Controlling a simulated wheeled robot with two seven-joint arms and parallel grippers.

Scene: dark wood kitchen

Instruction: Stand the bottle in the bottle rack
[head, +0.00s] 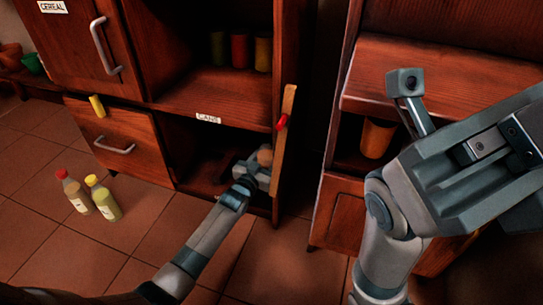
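My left gripper (262,166) is at the right side of the low, dark cabinet compartment, well right of the bottles. A small brown rounded thing (265,157) shows at its fingers; whether it is gripped is unclear. My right gripper (447,115) is large and close at the right, its fingers apart with nothing between them. I cannot make out a bottle rack; the compartment's inside is dark.
An upright wooden panel edge with a red piece (282,122) stands beside my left gripper. Several cans (240,50) stand on the shelf above the CANS label (208,118). A yellow thing (97,105) is at the drawer's top. An orange pot (377,137) sits in the right cabinet.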

